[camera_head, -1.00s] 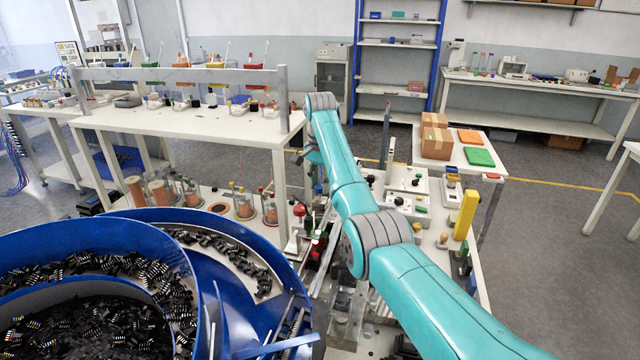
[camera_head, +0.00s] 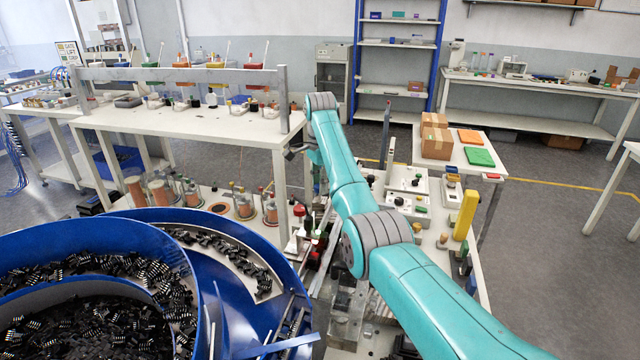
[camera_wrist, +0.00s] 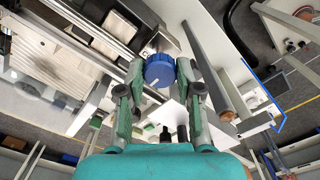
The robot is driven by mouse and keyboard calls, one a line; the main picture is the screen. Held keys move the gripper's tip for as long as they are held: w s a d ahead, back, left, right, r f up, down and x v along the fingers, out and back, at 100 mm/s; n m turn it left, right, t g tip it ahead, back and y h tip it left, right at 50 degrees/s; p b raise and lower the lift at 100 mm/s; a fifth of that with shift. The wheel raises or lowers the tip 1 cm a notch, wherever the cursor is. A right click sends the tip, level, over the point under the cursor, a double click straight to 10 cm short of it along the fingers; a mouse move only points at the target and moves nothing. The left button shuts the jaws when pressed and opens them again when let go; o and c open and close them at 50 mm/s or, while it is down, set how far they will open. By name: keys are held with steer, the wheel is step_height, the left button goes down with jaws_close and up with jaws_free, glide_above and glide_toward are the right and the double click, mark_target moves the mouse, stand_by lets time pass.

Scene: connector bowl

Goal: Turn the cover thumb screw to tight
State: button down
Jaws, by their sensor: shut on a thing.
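The cover thumb screw is a round blue knob (camera_wrist: 160,70) with a white pointer line, in the upper middle of the wrist view. My gripper (camera_wrist: 160,76) has one finger on each side of the knob and is shut on it. The white line on the knob points toward the lower left in that view. In the head view my teal arm reaches across the bench, and the knob and the fingertips cannot be made out there.
A large blue bowl feeder (camera_head: 95,225) full of black connectors stands at the lower left. Metal rails (camera_wrist: 85,30) run beside the knob in the wrist view. A dark grey bar (camera_wrist: 208,65) stands close to the right finger. A yellow post (camera_head: 466,214) stands right of my arm.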

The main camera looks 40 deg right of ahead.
steer(key=c, duration=0.8)
jaws_free()
steer(key=shift+o, duration=0.2)
steer(key=shift+n, duration=0.3)
